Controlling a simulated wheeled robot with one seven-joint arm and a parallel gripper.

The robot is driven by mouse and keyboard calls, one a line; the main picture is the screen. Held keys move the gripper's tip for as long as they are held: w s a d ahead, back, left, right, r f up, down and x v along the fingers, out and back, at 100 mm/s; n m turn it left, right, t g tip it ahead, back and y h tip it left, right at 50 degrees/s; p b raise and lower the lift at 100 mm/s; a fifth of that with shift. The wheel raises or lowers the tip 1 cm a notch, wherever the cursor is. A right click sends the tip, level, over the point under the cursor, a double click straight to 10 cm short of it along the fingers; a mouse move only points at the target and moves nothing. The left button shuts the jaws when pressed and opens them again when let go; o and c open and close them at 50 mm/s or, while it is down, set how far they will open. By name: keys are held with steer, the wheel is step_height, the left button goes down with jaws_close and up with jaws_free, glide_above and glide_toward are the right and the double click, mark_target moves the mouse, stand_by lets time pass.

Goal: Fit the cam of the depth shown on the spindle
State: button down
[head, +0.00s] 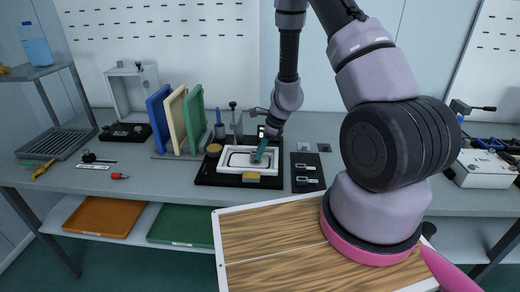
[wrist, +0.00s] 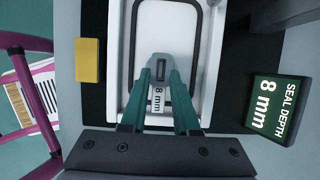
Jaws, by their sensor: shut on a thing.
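My gripper (wrist: 160,76) has teal fingers shut on a small grey cam (wrist: 158,99) marked "8 mm". In the head view my gripper (head: 261,152) is over the white panel (head: 228,168) on its black base. The cam lies over the panel, inside the black seal outline (wrist: 200,28). The spindle is hidden, and I cannot tell whether the cam is around it. A green sign (wrist: 276,108) reads "SEAL DEPTH 8 mm". Two more grey cams, one farther back (head: 305,167) and one nearer (head: 306,180), lie on a dark mat right of the panel.
A yellow block (wrist: 87,60) sits at the panel's edge. Blue, cream and green boards (head: 194,115) stand in a rack to the left. Tools (head: 120,176) lie on the left bench. A white box (head: 485,172) stands far right.

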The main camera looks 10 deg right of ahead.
steer(key=shift+f, duration=0.65)
steer(key=c, duration=0.6)
jaws_free()
steer(key=v, duration=1)
steer(key=shift+d+r, duration=0.2)
steer(key=shift+r, duration=0.15)
